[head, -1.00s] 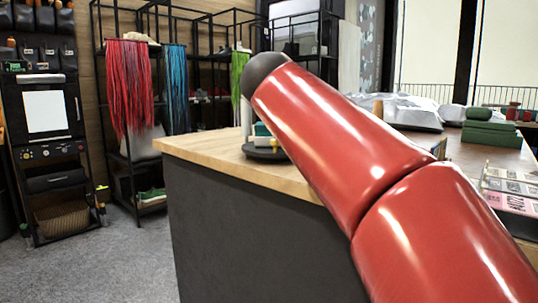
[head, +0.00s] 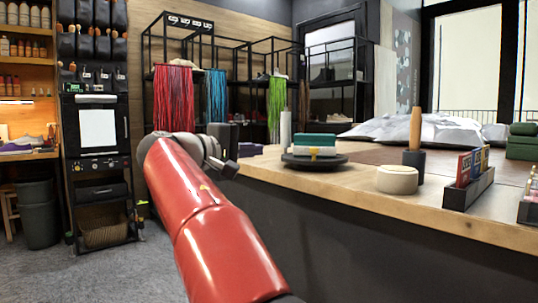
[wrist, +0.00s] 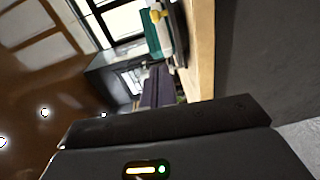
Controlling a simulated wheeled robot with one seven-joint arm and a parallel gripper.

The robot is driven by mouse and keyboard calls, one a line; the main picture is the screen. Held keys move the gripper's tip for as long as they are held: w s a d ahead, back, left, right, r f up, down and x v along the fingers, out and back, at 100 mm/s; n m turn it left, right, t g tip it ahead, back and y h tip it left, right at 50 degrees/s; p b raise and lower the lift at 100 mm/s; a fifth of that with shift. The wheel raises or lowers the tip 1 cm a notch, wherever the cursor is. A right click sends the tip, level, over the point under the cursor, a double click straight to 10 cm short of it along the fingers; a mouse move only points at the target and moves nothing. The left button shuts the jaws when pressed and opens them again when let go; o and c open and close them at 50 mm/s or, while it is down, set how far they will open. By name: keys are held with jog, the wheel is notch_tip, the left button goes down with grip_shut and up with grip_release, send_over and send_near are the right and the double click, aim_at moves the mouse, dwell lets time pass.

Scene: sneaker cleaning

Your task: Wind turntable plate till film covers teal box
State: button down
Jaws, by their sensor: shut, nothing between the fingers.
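The teal box (head: 316,140) lies on a lighter block with a yellow patch, on the dark round turntable plate (head: 314,162) near the counter's left end. A white upright roll (head: 285,127), perhaps the film, stands just behind and left of it. I see no film across the teal top. My gripper (head: 229,168) is shut and empty, left of the plate and apart from it, near the counter edge.
The wooden counter (head: 335,183) has a round pale container (head: 397,179), a wood-handled tool (head: 414,140) and a small rack (head: 468,190) to the right. A silvery bundle (head: 418,128) lies behind. Shelves and a tool cabinet (head: 98,150) stand left over open grey floor.

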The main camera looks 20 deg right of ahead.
aim_at(316, 150)
jog(key=x, duration=0.3)
jog(key=s+x, duration=0.1)
jog(key=x, duration=0.3)
jog(key=s+d+x, duration=0.1)
jog(key=x, duration=0.3)
jog(key=shift+d, duration=0.25)
jog(key=shift+s+d+b, duration=0.1)
jog(key=shift+d+b, duration=0.2)
jog(key=shift+d, duration=0.15)
jog(key=shift+s+d+n+t+b, duration=0.3)
jog(key=shift+s+n+t+b, duration=0.1)
jog(key=shift+t+b, duration=0.2)
jog(key=shift+s+d+f+n+t+y+b, duration=0.1)
jog(key=shift+s+d+n+t+y+b, duration=0.2)
jog(key=shift+n+t+y+b, duration=0.15)
jog(key=shift+s+d+n+t+y+b, duration=0.5)
jog(key=shift+d+n+t+y, duration=0.25)
jog(key=shift+t, duration=0.3)
jog(key=shift+s+d, duration=0.35)
jog(key=shift+d, duration=0.5)
jog(key=shift+s+d, duration=0.35)
jog(key=shift+d, duration=0.5)
jog(key=shift+s+d, duration=0.15)
jog(key=shift+d, duration=1.45)
